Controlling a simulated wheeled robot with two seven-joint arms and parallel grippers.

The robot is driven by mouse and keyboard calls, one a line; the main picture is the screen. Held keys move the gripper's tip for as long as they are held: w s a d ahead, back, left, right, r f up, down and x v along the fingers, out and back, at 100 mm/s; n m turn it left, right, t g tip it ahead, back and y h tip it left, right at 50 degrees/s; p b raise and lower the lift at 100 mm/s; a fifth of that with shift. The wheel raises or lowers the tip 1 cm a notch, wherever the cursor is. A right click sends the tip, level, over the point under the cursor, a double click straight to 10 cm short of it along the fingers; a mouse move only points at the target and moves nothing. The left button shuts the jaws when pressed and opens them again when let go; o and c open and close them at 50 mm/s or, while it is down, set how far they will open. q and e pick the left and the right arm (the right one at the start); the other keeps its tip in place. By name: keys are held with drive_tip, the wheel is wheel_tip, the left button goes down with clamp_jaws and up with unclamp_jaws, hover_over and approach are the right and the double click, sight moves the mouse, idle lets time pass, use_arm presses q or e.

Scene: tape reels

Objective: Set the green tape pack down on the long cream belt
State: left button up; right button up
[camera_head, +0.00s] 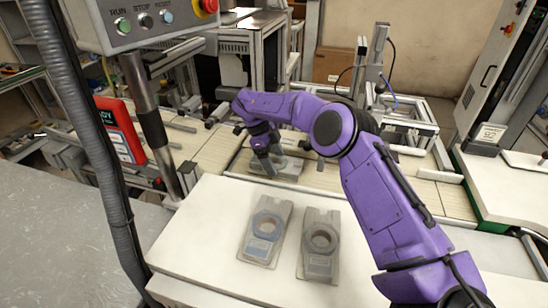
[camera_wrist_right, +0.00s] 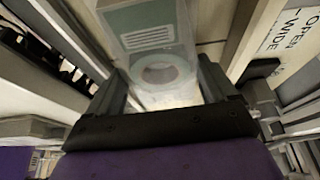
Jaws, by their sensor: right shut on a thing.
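In the head view the pack (camera_head: 286,169) looks greyish and lies flat, over or on the long cream belt (camera_head: 216,150) behind the white table. My right gripper (camera_head: 268,155) reaches down over it, and in the wrist view its fingers (camera_wrist_right: 162,88) are on both sides of the pack's reel end, shut on it. I cannot tell whether the pack touches the belt. My left gripper is not in view.
A blue reel pack (camera_head: 266,229) and a grey reel pack (camera_head: 320,243) lie on the white table (camera_head: 200,240). A control box (camera_head: 140,22) on a post and a red panel (camera_head: 121,129) stand at left. Metal frames (camera_head: 400,125) stand behind the belt.

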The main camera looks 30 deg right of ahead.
drive_tip(key=o, duration=1)
drive_tip(key=shift+c, duration=0.2)
drive_tip(key=p+v, duration=0.1)
drive_tip(key=v, duration=0.7)
drive_tip(key=shift+a+r, duration=0.1)
drive_tip(key=shift+r, duration=0.3)
drive_tip(key=p+v, duration=0.3)
drive_tip(key=p, duration=0.3)
drive_tip(key=shift+r+p, duration=0.15)
drive_tip(key=shift+p, duration=0.2)
drive_tip(key=shift+w, duration=0.1)
